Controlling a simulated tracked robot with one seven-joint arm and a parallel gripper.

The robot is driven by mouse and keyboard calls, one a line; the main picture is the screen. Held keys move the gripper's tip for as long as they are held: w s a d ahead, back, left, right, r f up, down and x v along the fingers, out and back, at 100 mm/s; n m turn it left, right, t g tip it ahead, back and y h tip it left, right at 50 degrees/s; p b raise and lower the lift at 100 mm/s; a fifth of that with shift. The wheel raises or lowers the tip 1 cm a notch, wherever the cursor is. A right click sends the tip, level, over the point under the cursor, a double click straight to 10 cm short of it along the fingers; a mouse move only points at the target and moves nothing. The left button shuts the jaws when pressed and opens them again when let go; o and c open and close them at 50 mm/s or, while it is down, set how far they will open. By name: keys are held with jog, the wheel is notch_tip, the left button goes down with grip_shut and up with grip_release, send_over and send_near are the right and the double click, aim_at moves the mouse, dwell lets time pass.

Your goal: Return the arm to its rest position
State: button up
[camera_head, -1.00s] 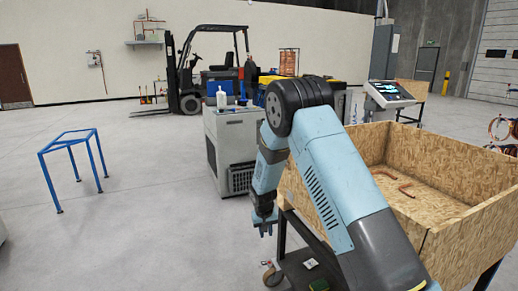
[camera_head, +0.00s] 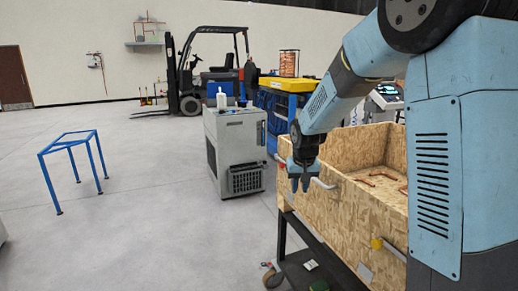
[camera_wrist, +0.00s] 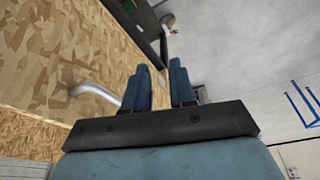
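My gripper (camera_head: 299,184) hangs pointing down in the head view, just in front of the outer wall of the chipboard crate (camera_head: 350,212). In the wrist view its two blue fingers (camera_wrist: 161,80) stand apart with an empty gap between them. My arm reaches in from the right of the head view, bent over the crate and hiding its right part. Copper tubes (camera_head: 380,178) lie inside the crate. A pale curved handle (camera_head: 323,184) on the crate wall is close beside the gripper; it also shows in the wrist view (camera_wrist: 95,91).
The crate stands on a dark wheeled frame (camera_head: 318,270). A grey machine (camera_head: 235,150) with a white bottle stands behind left of the gripper. A blue stand (camera_head: 70,145) is farther left, and a forklift (camera_head: 200,70) at the back. The floor between is clear.

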jog(key=s+d+r+t, duration=0.1)
jog(key=s+d+r, duration=0.2)
jog(key=s+r, duration=0.35)
jog(key=s+d+r, duration=0.4)
jog(key=s+r, duration=0.2)
jog(key=s, duration=0.2)
jog(key=s+d+r+t, duration=0.1)
jog(key=s+d+r, duration=0.1)
jog(key=s, duration=1.5)
jog(key=shift+s+d+r+m, duration=0.2)
jog(key=shift+d+m, duration=0.2)
jog(key=shift+d, duration=0.2)
dwell(0.4)
